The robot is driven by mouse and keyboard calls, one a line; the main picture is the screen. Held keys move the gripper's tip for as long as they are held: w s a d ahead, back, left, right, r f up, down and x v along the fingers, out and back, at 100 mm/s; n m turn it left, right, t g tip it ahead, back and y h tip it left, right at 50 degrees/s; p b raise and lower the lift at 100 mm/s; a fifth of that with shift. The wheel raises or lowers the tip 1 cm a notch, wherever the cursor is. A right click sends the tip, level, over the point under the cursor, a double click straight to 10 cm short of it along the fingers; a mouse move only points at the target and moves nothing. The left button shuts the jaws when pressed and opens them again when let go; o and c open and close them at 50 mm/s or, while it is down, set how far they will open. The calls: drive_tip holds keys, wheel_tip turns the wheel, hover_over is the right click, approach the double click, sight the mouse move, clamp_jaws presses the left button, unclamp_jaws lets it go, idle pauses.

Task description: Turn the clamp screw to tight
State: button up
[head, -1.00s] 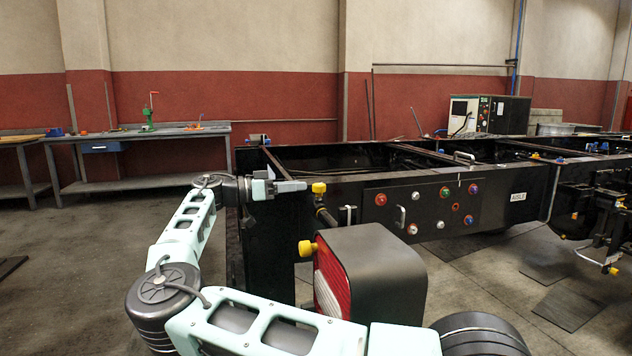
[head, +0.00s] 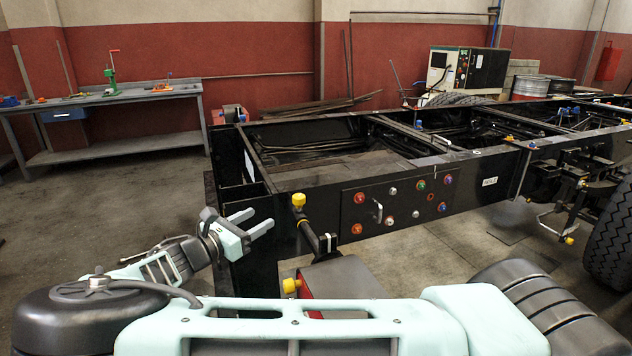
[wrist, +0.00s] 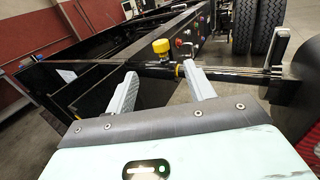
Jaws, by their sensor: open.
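A yellow-capped knob (head: 298,200) stands on a dark post at the near corner of the black chassis (head: 262,192). It also shows in the wrist view (wrist: 161,48), beyond and between my fingertips. A second yellow knob (head: 291,286) sits lower, beside the red and grey lamp box (head: 340,280). I cannot tell for sure which part is the clamp screw. My gripper (head: 257,221) is open and empty, left of the upper yellow knob and apart from it. Both grey fingers show in the wrist view (wrist: 163,82), with nothing between them.
A black side panel (head: 350,212) carries several coloured buttons and a handle (head: 377,211). A dark pipe (head: 316,240) runs from the post. A workbench (head: 110,105) stands at the back left. The floor (head: 100,220) left of the chassis is clear.

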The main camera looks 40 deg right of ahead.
sight(299, 201)
drive_tip(key=p+x, duration=0.3)
drive_tip(key=x, duration=1.4)
drive_tip(key=shift+d+f, duration=0.1)
drive_tip(key=shift+d, duration=0.05)
drive_tip(key=c, duration=1)
